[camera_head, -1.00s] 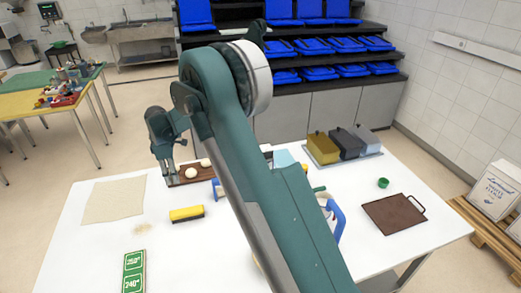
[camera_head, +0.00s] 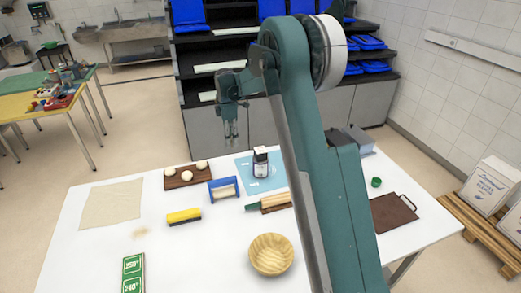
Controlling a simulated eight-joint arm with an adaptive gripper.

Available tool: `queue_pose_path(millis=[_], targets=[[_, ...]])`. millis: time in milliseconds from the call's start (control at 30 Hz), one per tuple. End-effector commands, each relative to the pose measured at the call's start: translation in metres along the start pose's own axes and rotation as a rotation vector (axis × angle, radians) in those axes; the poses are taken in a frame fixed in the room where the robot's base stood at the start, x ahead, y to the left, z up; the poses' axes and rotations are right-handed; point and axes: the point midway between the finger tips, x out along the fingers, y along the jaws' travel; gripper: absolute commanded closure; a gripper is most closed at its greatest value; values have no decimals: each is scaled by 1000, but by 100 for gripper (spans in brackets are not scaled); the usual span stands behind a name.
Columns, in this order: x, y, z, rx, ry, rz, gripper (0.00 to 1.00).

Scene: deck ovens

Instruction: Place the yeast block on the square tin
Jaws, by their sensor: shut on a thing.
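My gripper (camera_head: 231,138) hangs in the air beyond the table's back edge, pointing down, in front of the dark shelves. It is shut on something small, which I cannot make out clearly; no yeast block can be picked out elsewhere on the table. A grey lidded tin (camera_head: 354,141) shows at the back right of the table, partly behind my arm. The gold and dark tins beside it are hidden by my arm now. I cannot tell which of these is the square tin. My gripper is well to the left of them and apart from them.
A brown board (camera_head: 393,212) and green cup (camera_head: 376,182) lie right.

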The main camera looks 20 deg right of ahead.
Motion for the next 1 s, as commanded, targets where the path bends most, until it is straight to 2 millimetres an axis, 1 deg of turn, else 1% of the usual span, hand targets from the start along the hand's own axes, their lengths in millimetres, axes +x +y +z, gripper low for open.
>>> queue_pose_path(millis=[33, 200, 300, 433, 500, 633, 1000], targets=[[-8, 0, 19, 3, 0, 0, 86], [-27, -1, 74, -7, 0, 0, 86], [-36, -3, 100, -12, 0, 0, 86], [-45, -5, 126, -18, 0, 0, 86], [-48, -6, 134, -22, 0, 0, 86], [-50, -8, 143, -24, 0, 0, 86], [-51, -8, 145, -25, 0, 0, 86]])
